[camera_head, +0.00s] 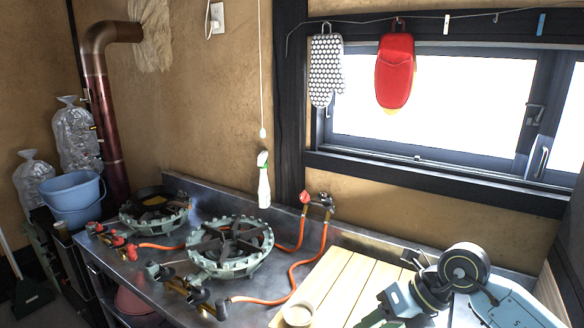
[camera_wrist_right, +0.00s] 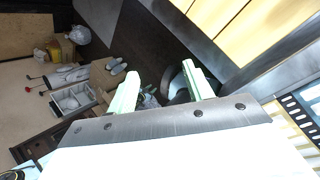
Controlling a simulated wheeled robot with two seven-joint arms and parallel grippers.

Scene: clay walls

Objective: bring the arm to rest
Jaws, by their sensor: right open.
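My right arm (camera_head: 462,272) comes in at the lower right of the head view, folded over the right end of the steel counter. In the right wrist view, the two pale green fingers of my right gripper (camera_wrist_right: 163,82) stand apart with nothing held between them. Behind the fingers are the dark floor and several things lying low. My left arm and left gripper are out of view.
The steel counter (camera_head: 230,290) carries two gas burners (camera_head: 232,245) with orange hoses, a wooden slatted board (camera_head: 345,283) and a cup (camera_head: 299,315). A blue bucket (camera_head: 72,195) stands at left. Oven mitts (camera_head: 396,72) hang before the window. Slippers (camera_wrist_right: 70,76) lie on the floor.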

